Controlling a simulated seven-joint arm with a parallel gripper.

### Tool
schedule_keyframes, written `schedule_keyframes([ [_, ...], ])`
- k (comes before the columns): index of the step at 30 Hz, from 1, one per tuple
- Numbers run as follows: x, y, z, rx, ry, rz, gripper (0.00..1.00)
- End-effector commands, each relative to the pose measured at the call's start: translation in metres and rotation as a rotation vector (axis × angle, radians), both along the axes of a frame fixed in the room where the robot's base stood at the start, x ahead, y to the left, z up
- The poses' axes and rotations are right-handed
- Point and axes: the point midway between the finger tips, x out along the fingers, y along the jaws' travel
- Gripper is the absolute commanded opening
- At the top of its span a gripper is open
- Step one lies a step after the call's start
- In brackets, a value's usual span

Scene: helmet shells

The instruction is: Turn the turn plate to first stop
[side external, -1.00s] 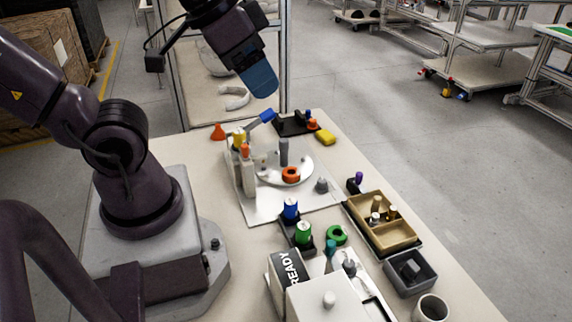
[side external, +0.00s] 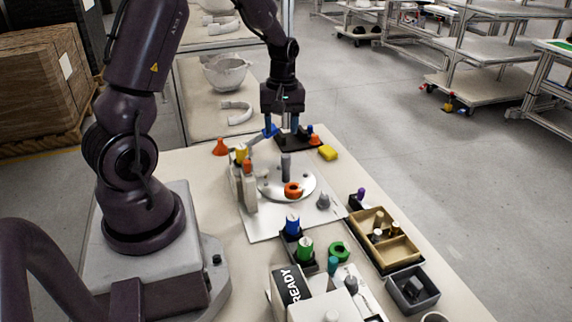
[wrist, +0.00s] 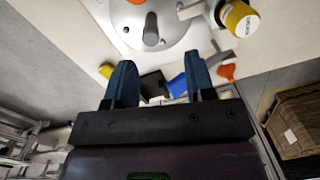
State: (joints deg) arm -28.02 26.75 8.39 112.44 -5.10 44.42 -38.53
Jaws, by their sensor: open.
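The turn plate (side external: 271,187) is a round silvery disc on a pale base board (side external: 262,231). The side view does not clearly show the gap between fingertips and post.
A grey cone (side external: 323,201) stands right. Blue and green cylinders (side external: 305,249) stand in front.

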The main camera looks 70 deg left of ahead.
Motion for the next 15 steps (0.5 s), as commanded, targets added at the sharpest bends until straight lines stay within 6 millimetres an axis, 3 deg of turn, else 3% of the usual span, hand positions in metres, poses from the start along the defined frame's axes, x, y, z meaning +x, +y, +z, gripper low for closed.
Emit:
schedule_keyframes([
  [3,0.015,0.010,0.005,0.032,-0.041,0.137,0.50],
  [8,0.016,0.010,0.002,0.036,-0.045,0.212,0.50],
  [15,0.014,0.009,-0.032,0.032,-0.039,0.214,0.50],
])
